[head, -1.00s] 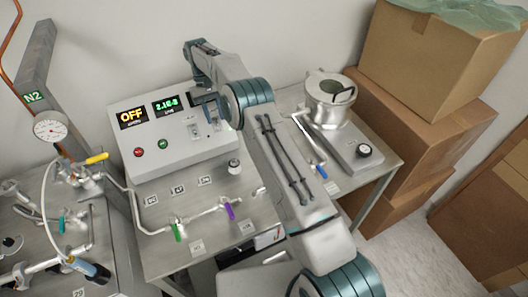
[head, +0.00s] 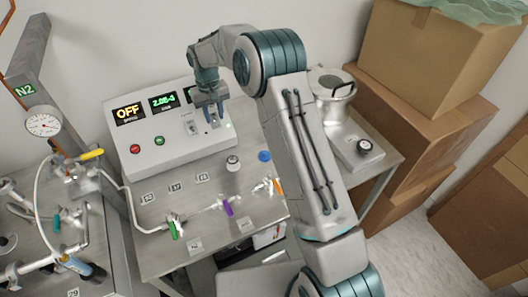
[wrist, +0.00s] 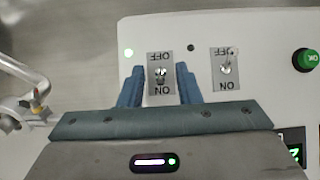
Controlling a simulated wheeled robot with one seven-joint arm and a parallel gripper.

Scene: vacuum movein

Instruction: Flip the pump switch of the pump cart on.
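The pump cart's grey control box (head: 180,155) stands on the metal table, with a sloped front. Two toggle switches sit on it, each on a plate marked OFF and ON. In the wrist view one switch (wrist: 160,74) lies between my fingers; whether its lever leans to ON or OFF is hard to tell. The other switch (wrist: 226,68) is to the right, its lever leaning toward OFF. My gripper (head: 211,112) is over the box's right part; in the wrist view its open fingers (wrist: 160,82) straddle the first switch, with gaps both sides. Contact is not visible.
The box has an orange OFF display (head: 129,113), a green number display (head: 163,102), and red (head: 135,149) and green (head: 159,141) buttons. Pipes with coloured valve handles (head: 228,207) lie in front.

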